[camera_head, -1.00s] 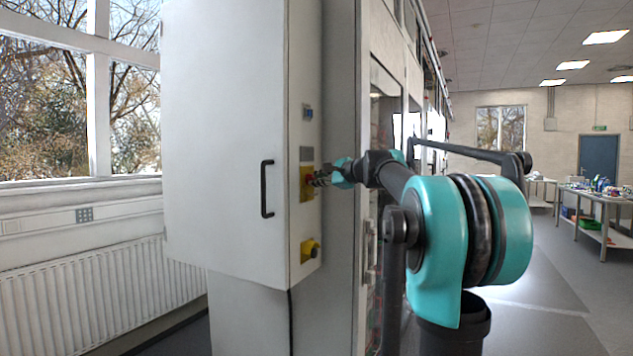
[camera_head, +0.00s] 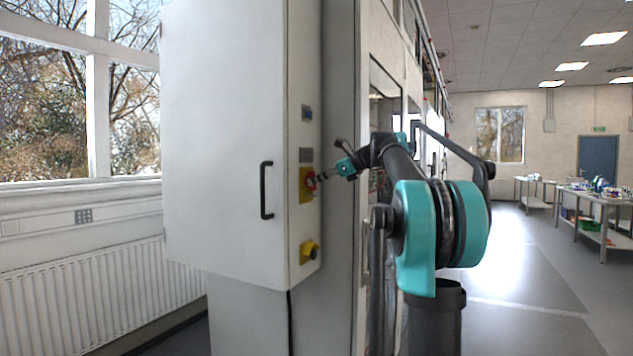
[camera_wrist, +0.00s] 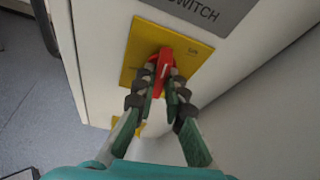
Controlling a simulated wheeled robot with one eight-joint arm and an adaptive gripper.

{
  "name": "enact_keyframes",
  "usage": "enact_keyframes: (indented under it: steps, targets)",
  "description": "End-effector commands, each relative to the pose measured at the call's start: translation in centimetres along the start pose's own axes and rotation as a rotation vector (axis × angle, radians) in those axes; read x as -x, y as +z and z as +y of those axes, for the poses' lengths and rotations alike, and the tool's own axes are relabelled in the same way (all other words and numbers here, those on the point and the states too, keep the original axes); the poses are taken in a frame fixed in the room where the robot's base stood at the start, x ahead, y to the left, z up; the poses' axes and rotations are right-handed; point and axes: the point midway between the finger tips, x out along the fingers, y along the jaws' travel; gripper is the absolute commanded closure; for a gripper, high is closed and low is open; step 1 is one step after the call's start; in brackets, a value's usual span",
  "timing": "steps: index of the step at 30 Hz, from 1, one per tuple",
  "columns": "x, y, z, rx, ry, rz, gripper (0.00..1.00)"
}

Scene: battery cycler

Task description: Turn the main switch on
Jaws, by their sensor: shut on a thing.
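The main switch is a red rotary handle (camera_wrist: 164,64) on a yellow plate (camera_wrist: 141,48), below a grey label whose visible part reads "SWITCH". In the head view the yellow plate (camera_head: 304,184) is on the narrow side of the white cabinet. My gripper (camera_wrist: 163,88) has its two fingers on either side of the red handle and is shut on it. In the head view my gripper (camera_head: 317,181) reaches the switch from the right. The handle is partly hidden by the fingertips.
A yellow box with a dark button (camera_head: 310,250) sits below the switch, and a small display (camera_head: 307,114) above it. The white cabinet (camera_head: 225,130) has a black door handle (camera_head: 266,190). Open floor (camera_head: 520,270) lies to the right.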

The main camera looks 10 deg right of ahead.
Motion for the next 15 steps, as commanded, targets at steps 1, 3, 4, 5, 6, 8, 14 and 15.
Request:
enact_keyframes:
  steps: [1, 3, 4, 5, 6, 8, 14, 15]
  targets:
    - [-0.01, -0.1, -0.08, -0.026, 0.012, 0.002, 1.0]
    - [0.0, -0.1, -0.08, -0.062, 0.027, 0.002, 1.0]
    - [0.01, -0.09, -0.1, -0.076, 0.032, 0.002, 1.0]
    - [0.02, -0.09, -0.1, -0.088, 0.037, 0.002, 1.0]
    - [0.02, -0.09, -0.09, -0.103, 0.044, 0.002, 1.0]
    - [0.02, -0.09, -0.09, -0.122, 0.052, 0.002, 1.0]
    - [0.01, -0.1, -0.13, -0.161, 0.067, 0.002, 1.0]
    - [0.01, -0.1, -0.12, -0.165, 0.069, 0.002, 1.0]
